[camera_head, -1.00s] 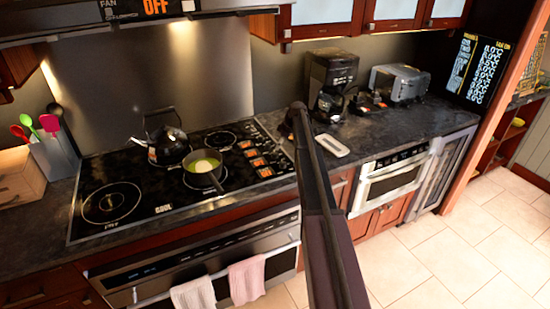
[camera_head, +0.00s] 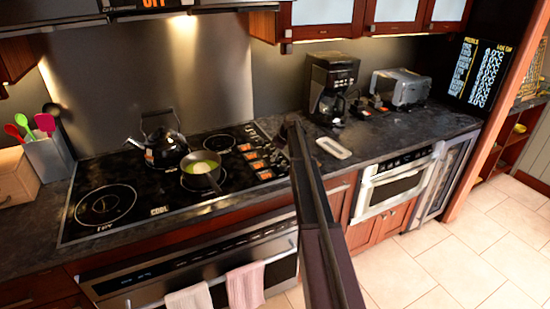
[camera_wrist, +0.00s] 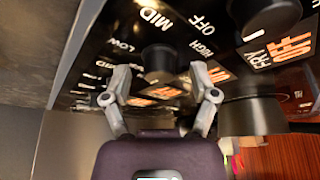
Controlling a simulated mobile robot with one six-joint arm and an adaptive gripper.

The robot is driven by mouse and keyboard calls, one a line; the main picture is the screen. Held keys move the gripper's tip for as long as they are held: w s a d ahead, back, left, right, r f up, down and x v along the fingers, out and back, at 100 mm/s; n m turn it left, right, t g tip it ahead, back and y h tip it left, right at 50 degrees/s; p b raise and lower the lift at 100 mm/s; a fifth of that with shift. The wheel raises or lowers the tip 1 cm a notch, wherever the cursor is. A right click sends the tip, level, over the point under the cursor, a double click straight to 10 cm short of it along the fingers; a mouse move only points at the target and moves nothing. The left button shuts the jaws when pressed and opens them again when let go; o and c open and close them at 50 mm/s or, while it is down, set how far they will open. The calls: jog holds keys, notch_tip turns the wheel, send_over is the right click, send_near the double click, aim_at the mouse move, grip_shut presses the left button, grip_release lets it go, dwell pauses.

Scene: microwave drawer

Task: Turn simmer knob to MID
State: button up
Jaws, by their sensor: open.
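The wrist view shows a black knob (camera_wrist: 158,58) with white LOW, MID, OFF and HIGH marks around its far side. An orange-lettered label lies by it, partly covered by my gripper and too blurred to read fully. My gripper (camera_wrist: 160,72) is open, with one finger on each side of the knob in the picture; I cannot tell whether they touch it. In the head view the control area with orange labels (camera_head: 257,160) is at the right of the black cooktop (camera_head: 130,215). My arm's end hides part of that area.
Another dark knob (camera_wrist: 265,15) with a FRY label is at the upper right of the wrist view. A dark cylinder (camera_wrist: 255,112) stands close to the right finger. A pan (camera_head: 200,178) and a kettle (camera_head: 165,148) stand on the cooktop. A coffee maker (camera_head: 332,85) stands behind.

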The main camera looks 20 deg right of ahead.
grip_shut()
